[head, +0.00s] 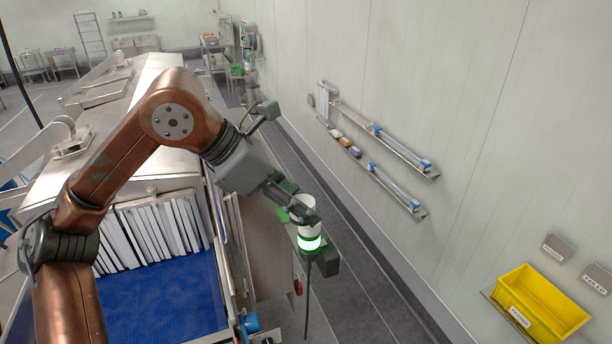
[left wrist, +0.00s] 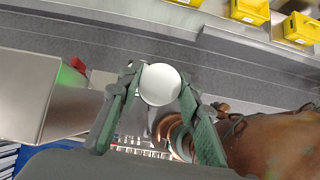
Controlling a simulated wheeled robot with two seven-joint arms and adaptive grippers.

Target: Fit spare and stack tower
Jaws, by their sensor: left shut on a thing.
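The stack tower (head: 309,243) stands at the edge of the machine, with a lit green band and a thin dark pole below it. My left gripper (head: 290,206) is shut around a white round module at the tower's top. In the left wrist view the module's white round face (left wrist: 160,84) sits between the two green fingers. The module is in line with the green band, but I cannot tell whether it is seated. Small white, orange and purple pieces (head: 346,143) lie on a wall shelf. My right gripper is not in view.
A yellow bin (head: 540,305) sits on the right wall near small signs, one reading FAILED (head: 597,281). Wall shelves (head: 395,182) hold clear tubes with blue ends. The machine has a blue belt (head: 165,300) and hanging strips. The grey aisle floor (head: 375,290) is clear.

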